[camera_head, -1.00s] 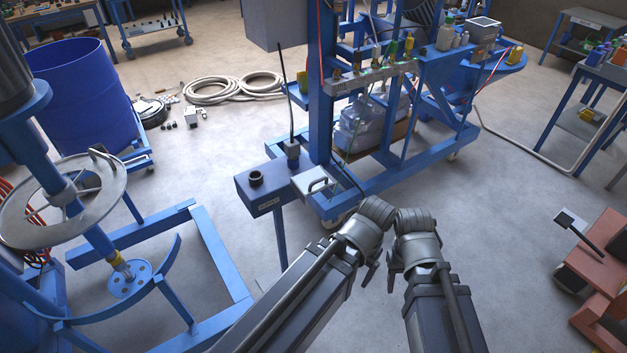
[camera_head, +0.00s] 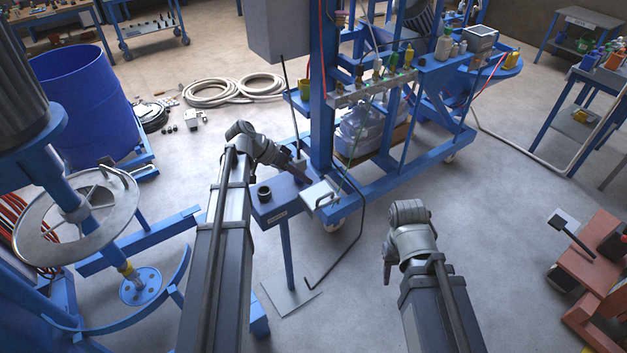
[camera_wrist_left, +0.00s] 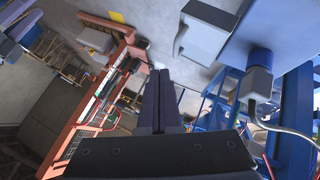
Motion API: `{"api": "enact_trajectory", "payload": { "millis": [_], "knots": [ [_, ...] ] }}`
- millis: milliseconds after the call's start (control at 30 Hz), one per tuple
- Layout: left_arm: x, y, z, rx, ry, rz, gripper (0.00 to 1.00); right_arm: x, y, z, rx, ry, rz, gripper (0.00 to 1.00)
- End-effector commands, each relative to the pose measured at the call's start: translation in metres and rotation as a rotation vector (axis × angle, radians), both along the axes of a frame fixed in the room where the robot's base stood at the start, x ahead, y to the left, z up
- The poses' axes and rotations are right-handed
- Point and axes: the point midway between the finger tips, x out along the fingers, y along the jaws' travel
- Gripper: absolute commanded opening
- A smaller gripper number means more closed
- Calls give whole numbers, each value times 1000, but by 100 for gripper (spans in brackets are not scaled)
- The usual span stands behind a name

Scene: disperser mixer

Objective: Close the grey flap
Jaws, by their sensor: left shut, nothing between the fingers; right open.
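The grey flap (camera_head: 321,194) is a pale plate with a dark handle, at the right end of the blue box (camera_head: 272,212) on a post. It sticks out to the right of the box top. My left gripper (camera_head: 303,181) is shut and empty, its fingertips close to the flap's left side; I cannot tell whether they touch. In the left wrist view the shut fingers (camera_wrist_left: 160,88) show with nothing between them. My right gripper (camera_head: 387,270) is open and empty, over the floor to the right of the box.
A black round socket (camera_head: 264,193) stands on the box top. A blue wheeled frame (camera_head: 372,190) rises behind the flap. A steel ring wheel (camera_head: 122,222) on a blue machine is at left. A red machine (camera_head: 590,270) stands at right. Floor between is clear.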

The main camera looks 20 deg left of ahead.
Motion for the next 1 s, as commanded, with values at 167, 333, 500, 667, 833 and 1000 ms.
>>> {"api": "enact_trajectory", "payload": {
  "millis": [167,333,500,667,833,1000],
  "knots": [
    [15,40,24,-55,-100,19,0,0,0,10,0,0,0,50],
    [16,46,27,-66,-124,20,0,0,0,10,0,0,0,50],
    [19,39,18,-65,-122,18,0,0,0,1,0,0,0,50],
    [28,21,-3,-64,-121,17,0,0,0,-20,0,0,0,50],
    [40,-4,-27,-64,-120,16,0,0,0,-44,0,0,0,50],
    [51,-26,-48,-65,-120,18,0,0,0,-65,0,0,0,50]
  ]
}}
